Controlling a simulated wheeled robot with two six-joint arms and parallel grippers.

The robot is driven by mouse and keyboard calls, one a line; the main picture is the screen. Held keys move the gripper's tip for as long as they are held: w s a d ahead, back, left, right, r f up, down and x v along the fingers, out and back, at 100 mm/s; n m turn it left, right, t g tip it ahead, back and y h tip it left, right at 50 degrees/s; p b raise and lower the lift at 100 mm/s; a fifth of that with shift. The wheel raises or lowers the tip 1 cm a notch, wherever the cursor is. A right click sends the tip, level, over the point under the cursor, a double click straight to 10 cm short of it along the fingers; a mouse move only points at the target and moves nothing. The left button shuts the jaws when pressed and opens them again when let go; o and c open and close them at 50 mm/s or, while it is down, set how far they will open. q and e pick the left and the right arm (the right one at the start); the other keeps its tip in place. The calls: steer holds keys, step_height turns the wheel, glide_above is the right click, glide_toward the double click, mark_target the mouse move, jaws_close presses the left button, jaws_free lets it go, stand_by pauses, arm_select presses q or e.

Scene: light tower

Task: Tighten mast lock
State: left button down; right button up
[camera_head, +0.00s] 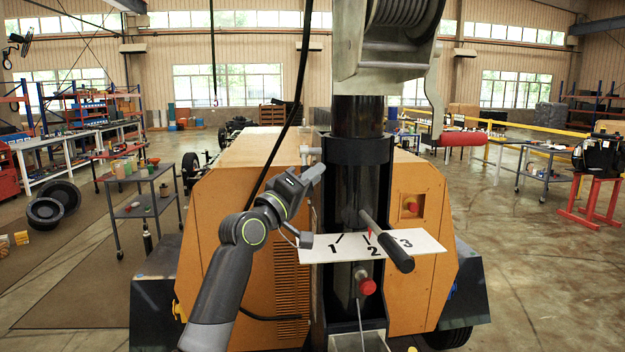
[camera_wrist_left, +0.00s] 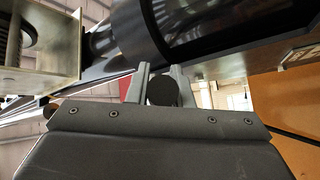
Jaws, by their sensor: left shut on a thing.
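The black mast (camera_head: 357,190) stands upright with a collar (camera_head: 357,149) around it. A small grey fitting (camera_head: 309,151) sticks out from the collar's left side and looks like the mast lock. My left gripper (camera_head: 316,173) is at the left of the mast, just below this fitting. In the left wrist view my left gripper (camera_wrist_left: 162,82) is shut on a dark round knob (camera_wrist_left: 162,92) between its two fingers. The head view hides the grip itself, so I cannot see how the knob joins the collar. My right gripper is not in view.
A white plate (camera_head: 428,242) numbered 1, 2, 3 crosses the mast below my gripper, with a black bar handle (camera_head: 398,255) over it. A red knob (camera_head: 366,286) sits lower. A winch crank with a red grip (camera_head: 463,138) juts out right. The orange housing (camera_head: 250,165) stands behind.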

arm_select(q)
steer(key=c, duration=1.3)
jaws_free()
steer(key=shift+a, duration=0.1)
steer(key=b+v, duration=0.4)
steer(key=v, duration=1.3)
steer(key=shift+a+f, duration=0.15)
steer(key=shift+c, duration=0.2)
